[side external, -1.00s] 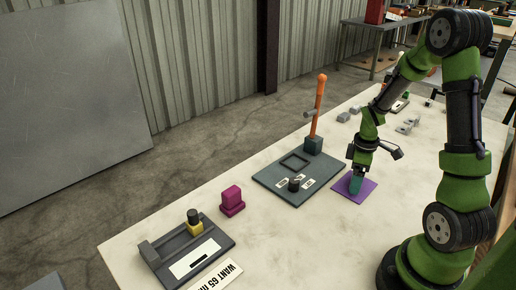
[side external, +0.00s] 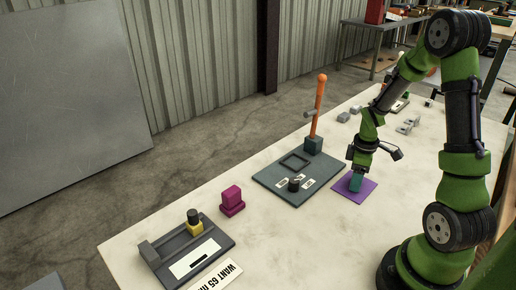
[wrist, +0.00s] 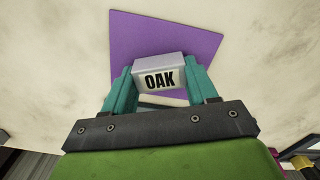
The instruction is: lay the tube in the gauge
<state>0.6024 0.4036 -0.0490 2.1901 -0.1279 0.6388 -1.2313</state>
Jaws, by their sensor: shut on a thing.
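My gripper (side external: 356,184) is low over a purple square mat (side external: 367,190) in the side view. In the wrist view, its teal fingers (wrist: 160,82) are shut on a grey block (wrist: 159,68) with a white label reading "OAK". The purple mat (wrist: 205,40) shows behind the block; I cannot tell whether they touch. A dark grey fixture (side external: 222,243) at the front left, with a raised edge, a white strip and a yellow, black-topped slider (side external: 194,222), looks like the gauge. I cannot pick out a tube.
A dark plate (side external: 270,180) with a square recess, a black knob (side external: 295,184) and an orange upright lever (side external: 319,95) stands left of the mat. A magenta block (side external: 232,201) stands nearer the gauge. A "WANT 65" card (side external: 218,276) lies in front. Small grey blocks (side external: 404,127) lie behind.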

